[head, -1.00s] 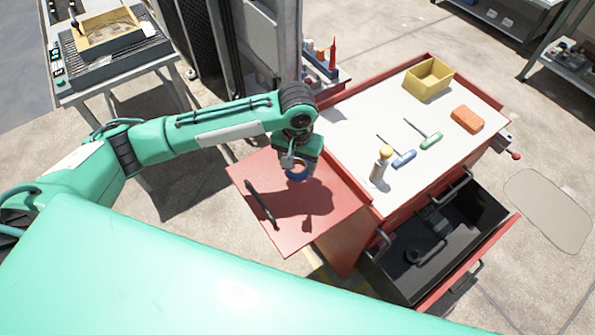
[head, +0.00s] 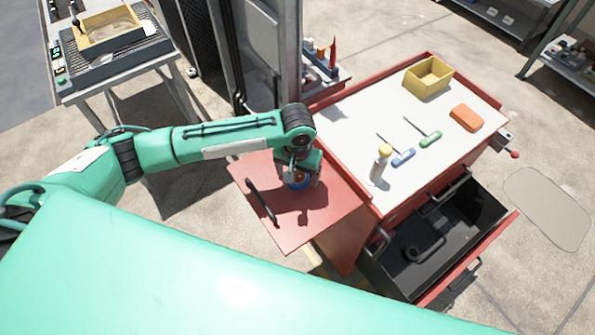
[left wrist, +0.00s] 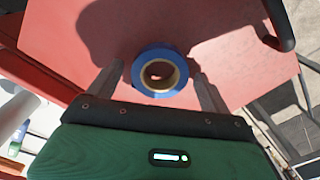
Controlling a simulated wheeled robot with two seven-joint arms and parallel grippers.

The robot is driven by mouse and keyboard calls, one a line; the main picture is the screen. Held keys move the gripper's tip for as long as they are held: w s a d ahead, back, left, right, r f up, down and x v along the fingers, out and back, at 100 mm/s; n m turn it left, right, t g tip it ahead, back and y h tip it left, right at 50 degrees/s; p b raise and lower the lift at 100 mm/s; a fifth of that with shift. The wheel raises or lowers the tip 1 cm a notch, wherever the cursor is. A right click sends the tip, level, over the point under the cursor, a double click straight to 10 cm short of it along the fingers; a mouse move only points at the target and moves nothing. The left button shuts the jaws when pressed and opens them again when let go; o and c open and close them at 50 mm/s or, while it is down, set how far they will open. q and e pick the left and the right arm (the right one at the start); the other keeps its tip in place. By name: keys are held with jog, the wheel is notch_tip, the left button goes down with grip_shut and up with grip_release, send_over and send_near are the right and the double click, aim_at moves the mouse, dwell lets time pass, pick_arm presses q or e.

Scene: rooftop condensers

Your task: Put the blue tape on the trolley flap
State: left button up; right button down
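The blue tape (head: 298,184) is a roll with a tan core, at the red trolley flap (head: 290,232), under my left gripper. In the left wrist view the tape (left wrist: 141,79) appears to lie flat on the flap (left wrist: 215,30), with its core hole facing the camera. My left gripper (head: 301,176) is low over the flap. In the left wrist view its fingers (left wrist: 158,80) stand on either side of the tape with a gap at each side, so it is open. In the head view the gripper partly hides the tape. My right gripper is not in view.
A dark handle (head: 261,202) stands on the flap left of the tape. The trolley's white top (head: 350,120) carries a yellow bin (head: 428,84), an orange block (head: 466,119), screwdrivers (head: 430,139) and a bottle (head: 380,166). A drawer (head: 468,262) is open at the front.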

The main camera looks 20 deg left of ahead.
aim_at(298, 176)
pick_arm(q)
jog(key=shift+r, duration=0.2)
notch_tip(298, 176, up, 12)
jog(key=b, duration=0.2)
dwell(0.3)
jog(key=shift+f, duration=0.1)
dwell(0.3)
